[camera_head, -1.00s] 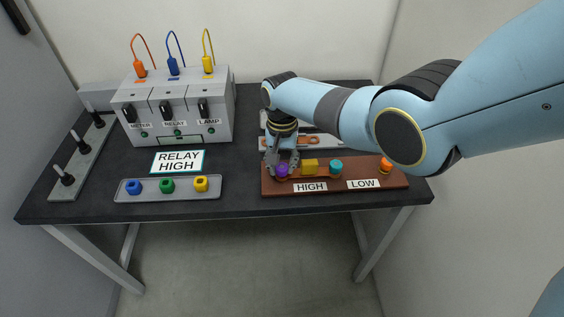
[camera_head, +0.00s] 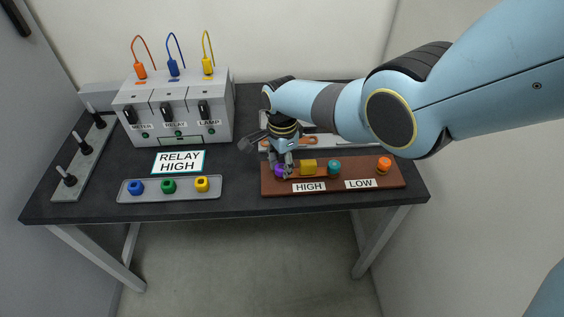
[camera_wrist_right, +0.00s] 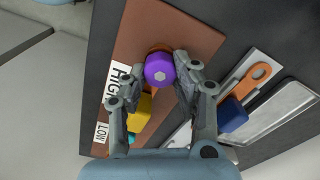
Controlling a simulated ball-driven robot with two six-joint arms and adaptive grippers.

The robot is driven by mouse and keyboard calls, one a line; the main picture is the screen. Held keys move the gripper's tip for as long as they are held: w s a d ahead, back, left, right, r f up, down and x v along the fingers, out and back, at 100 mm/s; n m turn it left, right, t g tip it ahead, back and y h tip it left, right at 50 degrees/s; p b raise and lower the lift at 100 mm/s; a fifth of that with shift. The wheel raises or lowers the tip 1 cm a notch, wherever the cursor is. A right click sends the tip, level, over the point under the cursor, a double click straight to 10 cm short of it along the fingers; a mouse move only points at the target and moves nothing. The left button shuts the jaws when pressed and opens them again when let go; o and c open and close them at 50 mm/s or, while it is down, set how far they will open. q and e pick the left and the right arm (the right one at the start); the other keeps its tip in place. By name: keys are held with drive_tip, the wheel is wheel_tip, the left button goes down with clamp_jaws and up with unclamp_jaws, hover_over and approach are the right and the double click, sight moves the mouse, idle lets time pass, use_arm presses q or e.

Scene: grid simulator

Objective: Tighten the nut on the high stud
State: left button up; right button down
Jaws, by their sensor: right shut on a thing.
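A brown board (camera_head: 340,184) carries a HIGH label (camera_head: 309,187) and a LOW label (camera_head: 361,183). A yellow block (camera_head: 308,166), a teal knob (camera_head: 334,167) and an orange knob (camera_head: 384,165) are also on the board. My left gripper is out of view.
A grey box (camera_head: 178,112) with switches and cables stands at the back left. A RELAY HIGH sign (camera_head: 178,161) and a tray of coloured nuts (camera_head: 150,194) are in front of it. A tray (camera_wrist_right: 278,118) with an orange-handled tool (camera_wrist_right: 251,81) lies behind the board.

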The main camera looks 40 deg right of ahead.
drive_tip(key=shift+m, duration=0.3)
drive_tip(key=m, duration=0.4)
drive_tip(key=shift+p, duration=0.3)
drive_tip(key=c, duration=0.9)
unclamp_jaws()
drive_tip(key=shift+c, duration=0.2)
drive_tip(key=shift+r, duration=0.15)
